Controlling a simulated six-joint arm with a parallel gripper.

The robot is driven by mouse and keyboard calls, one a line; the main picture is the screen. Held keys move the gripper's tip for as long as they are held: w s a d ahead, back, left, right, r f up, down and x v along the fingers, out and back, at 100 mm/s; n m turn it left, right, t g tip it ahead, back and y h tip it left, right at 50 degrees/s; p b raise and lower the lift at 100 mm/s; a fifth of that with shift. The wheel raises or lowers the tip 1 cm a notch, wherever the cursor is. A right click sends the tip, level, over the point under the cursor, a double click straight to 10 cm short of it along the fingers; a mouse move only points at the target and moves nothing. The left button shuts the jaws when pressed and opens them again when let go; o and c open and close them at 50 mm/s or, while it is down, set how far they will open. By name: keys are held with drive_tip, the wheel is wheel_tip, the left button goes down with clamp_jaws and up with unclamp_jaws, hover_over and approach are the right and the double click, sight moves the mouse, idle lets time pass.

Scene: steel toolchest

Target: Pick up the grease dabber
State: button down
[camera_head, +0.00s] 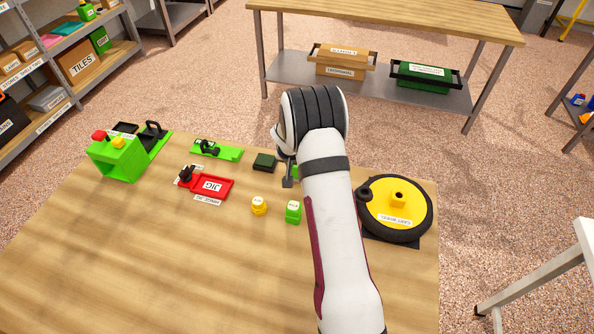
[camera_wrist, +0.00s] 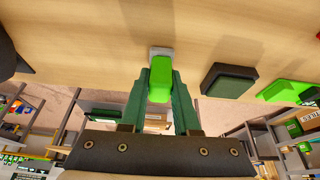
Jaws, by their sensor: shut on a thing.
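The grease dabber appears to be the bright green piece (camera_wrist: 160,79) in the wrist view, with a pale grey-white part at its far end against the wooden table. My gripper (camera_wrist: 162,86) is shut on it, with one dark green finger on each side. In the head view my gripper (camera_head: 288,176) is low over the back part of the table, and only a sliver of green (camera_head: 295,171) shows beside it; my arm hides the rest. I cannot tell whether the dabber still touches the table.
A dark green block (camera_head: 264,162) lies just left of my gripper. A green block (camera_head: 293,212) and a yellow piece (camera_head: 259,205) stand nearer. A yellow-black wheel (camera_head: 411,208) is at right, a red jig tray (camera_head: 213,187) at left. The front table is clear.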

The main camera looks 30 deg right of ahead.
idle(0.3)
drive_tip(key=shift+r, duration=0.55)
wheel_tip(320, 180, up, 3)
drive_tip(key=shift+f, duration=0.1)
drive_tip(key=s+d+r, duration=0.7)
drive_tip(key=s, duration=0.2)
drive_tip(key=shift+s, duration=0.2)
drive_tip(key=c, duration=1.2)
unclamp_jaws()
drive_tip(key=shift+r, duration=0.1)
clamp_jaws()
